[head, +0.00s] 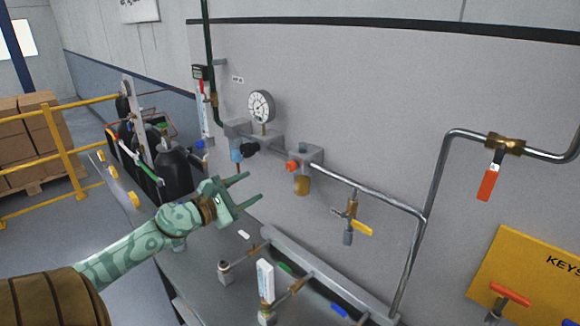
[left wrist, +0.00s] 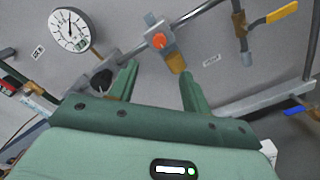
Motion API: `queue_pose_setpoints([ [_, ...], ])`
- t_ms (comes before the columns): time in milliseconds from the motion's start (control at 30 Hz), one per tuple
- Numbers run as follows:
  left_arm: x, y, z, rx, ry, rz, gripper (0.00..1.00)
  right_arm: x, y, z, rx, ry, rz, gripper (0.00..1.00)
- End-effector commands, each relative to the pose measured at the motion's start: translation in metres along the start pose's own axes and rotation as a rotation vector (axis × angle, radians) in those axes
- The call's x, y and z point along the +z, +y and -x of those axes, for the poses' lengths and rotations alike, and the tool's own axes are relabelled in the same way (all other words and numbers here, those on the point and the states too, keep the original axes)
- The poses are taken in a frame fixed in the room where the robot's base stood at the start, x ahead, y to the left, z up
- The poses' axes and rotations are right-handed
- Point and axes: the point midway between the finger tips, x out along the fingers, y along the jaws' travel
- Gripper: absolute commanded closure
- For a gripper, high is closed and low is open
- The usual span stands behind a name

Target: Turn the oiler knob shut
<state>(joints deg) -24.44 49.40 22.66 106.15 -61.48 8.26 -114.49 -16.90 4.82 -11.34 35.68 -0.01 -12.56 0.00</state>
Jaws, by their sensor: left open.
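The oiler is a grey block with an orange knob (head: 292,166) on its front and an amber bowl (head: 302,186) hanging below. In the left wrist view the orange knob (left wrist: 159,40) shows just beyond my fingertips, and the amber bowl (left wrist: 175,63) is near the right finger. My left gripper (head: 253,188) is open and empty, its two green fingers pointing at the wall unit. It is to the left of and a little below the knob, apart from it. My right gripper is in neither view.
A black knob (head: 250,149) and a round gauge (head: 261,106) sit left of the oiler. A pipe (head: 370,189) runs right to a yellow-handled valve (head: 361,228). Below, a bench manifold carries a white flow tube (head: 265,279) and small valves.

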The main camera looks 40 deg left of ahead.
Motion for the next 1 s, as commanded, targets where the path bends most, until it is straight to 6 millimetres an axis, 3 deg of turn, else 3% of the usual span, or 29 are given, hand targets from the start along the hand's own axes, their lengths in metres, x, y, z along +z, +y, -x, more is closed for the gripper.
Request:
queue_pose_setpoints([
  [167, 0.003, 0.004, -0.039, 0.005, -0.003, -0.001, 0.52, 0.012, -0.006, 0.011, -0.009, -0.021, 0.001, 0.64],
  [600, 0.001, 0.002, -0.121, 0.003, 0.000, 0.002, 0.52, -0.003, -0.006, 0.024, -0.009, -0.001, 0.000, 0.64],
  [800, 0.000, 0.001, -0.136, 0.000, 0.000, 0.001, 0.52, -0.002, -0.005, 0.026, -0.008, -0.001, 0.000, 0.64],
  [1000, 0.000, 0.000, -0.138, 0.000, 0.001, 0.000, 0.52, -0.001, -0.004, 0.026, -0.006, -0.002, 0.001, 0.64],
])
